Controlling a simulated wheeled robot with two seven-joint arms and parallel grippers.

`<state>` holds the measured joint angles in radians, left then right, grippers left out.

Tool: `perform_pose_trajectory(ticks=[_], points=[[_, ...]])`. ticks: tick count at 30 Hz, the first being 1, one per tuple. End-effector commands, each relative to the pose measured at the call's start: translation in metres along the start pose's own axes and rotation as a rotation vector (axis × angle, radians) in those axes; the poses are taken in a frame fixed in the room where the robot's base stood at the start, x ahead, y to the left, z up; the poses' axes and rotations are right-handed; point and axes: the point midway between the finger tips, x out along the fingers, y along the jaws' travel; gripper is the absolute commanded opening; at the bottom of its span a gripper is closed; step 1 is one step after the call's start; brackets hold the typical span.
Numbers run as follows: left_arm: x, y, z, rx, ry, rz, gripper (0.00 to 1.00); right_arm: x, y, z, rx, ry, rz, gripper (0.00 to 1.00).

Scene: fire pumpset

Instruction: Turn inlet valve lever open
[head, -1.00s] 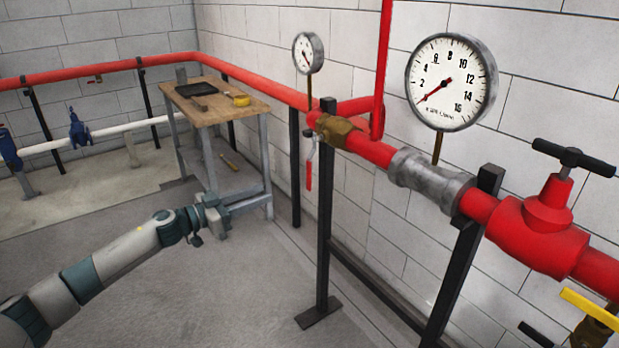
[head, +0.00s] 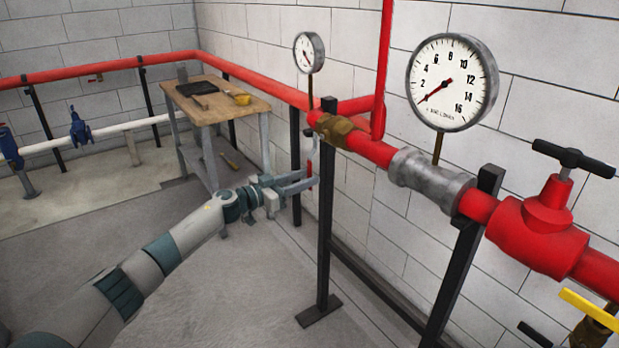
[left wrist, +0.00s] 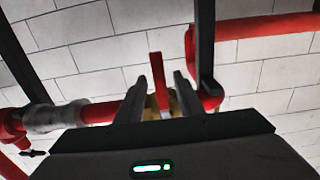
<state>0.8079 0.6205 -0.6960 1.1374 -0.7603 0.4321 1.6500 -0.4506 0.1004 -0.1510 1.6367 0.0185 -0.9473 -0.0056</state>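A red valve lever (head: 309,168) hangs down from a brass valve (head: 334,130) on the red pipe, left of the grey coupling. My left gripper (head: 300,180) is at the lever's lower part, its fingers pointing toward the wall. In the left wrist view the red lever (left wrist: 156,72) stands between the two dark fingers of my left gripper (left wrist: 160,82), with gaps on both sides, so the gripper looks open. Part of the lever is hidden by the fingers in the head view. My right gripper is not in view.
A black post (head: 325,230) stands just right of the lever. A small pressure gauge (head: 308,52) and a large one (head: 447,82) rise above the pipe. A yellow lever (head: 592,309) is at the lower right. A wooden table (head: 222,110) stands behind my left arm.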

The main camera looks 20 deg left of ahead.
Motion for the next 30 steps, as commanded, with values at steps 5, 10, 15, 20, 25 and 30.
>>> perform_pose_trajectory(ticks=[5,10,15,20,25,30], points=[[0.016,0.000,0.000,0.000,0.001,0.000,0.34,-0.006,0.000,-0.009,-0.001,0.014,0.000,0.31],[0.020,0.000,0.001,0.000,-0.001,0.000,0.34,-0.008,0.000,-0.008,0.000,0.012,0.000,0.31],[0.020,0.000,0.000,0.000,-0.001,0.000,0.34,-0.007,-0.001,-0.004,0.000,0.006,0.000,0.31],[0.020,0.000,0.000,0.000,-0.001,0.000,0.10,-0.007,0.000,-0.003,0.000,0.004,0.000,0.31],[0.020,0.000,0.000,0.000,-0.001,0.000,0.00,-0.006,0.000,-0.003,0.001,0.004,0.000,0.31],[0.020,0.000,0.000,-0.002,-0.001,0.000,0.00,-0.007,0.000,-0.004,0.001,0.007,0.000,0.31]])
